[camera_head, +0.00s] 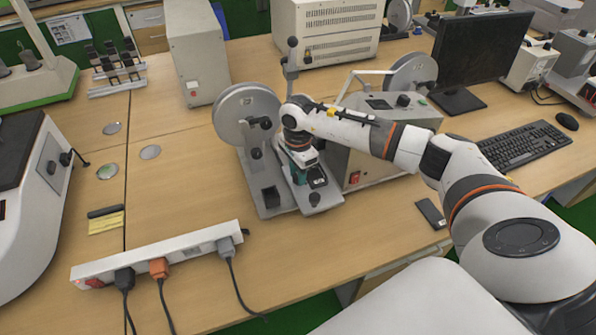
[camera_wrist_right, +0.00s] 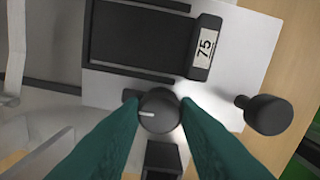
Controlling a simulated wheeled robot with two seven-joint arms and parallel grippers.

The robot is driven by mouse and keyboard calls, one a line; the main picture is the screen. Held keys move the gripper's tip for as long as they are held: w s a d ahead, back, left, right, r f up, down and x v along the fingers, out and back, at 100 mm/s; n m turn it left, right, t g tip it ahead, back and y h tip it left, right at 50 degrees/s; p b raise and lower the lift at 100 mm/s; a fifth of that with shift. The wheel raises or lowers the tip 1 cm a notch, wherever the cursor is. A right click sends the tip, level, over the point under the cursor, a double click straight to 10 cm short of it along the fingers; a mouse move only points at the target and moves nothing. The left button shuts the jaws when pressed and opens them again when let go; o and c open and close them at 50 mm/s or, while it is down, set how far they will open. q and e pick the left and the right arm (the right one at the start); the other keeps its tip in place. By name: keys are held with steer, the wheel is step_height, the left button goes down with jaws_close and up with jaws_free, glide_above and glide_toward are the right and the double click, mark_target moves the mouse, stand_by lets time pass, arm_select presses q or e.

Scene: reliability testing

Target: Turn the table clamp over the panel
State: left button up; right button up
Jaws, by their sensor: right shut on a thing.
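My right gripper (camera_head: 304,176) reaches down over the grey machine base (camera_head: 268,196) near the middle of the table. In the right wrist view, its two teal fingers (camera_wrist_right: 160,104) are shut on a round black knob (camera_wrist_right: 158,114) with a white mark, which I take to be part of the clamp. A flat light panel (camera_wrist_right: 232,82) lies behind the knob, with a black block labelled 75 (camera_wrist_right: 204,47) and a dark frame (camera_wrist_right: 140,35) on it. The fingers hide the knob in the head view. My left gripper is not in view.
A large grey wheel (camera_head: 238,112) stands at the machine's left, and a grey control box (camera_head: 392,115) stands right behind my wrist. A white power strip (camera_head: 190,247) with cables lies in front. Another black knob (camera_wrist_right: 268,114) sits right of the fingers.

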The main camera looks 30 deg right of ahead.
steer(key=shift+m, duration=0.3)
steer(key=m+b, duration=0.1)
steer(key=m, duration=0.2)
steer(key=m+b, duration=0.1)
steer(key=m, duration=1.3)
steer(key=shift+m, duration=0.3)
stand_by(0.4)
steer(key=o, duration=1)
steer(key=shift+c, duration=0.2)
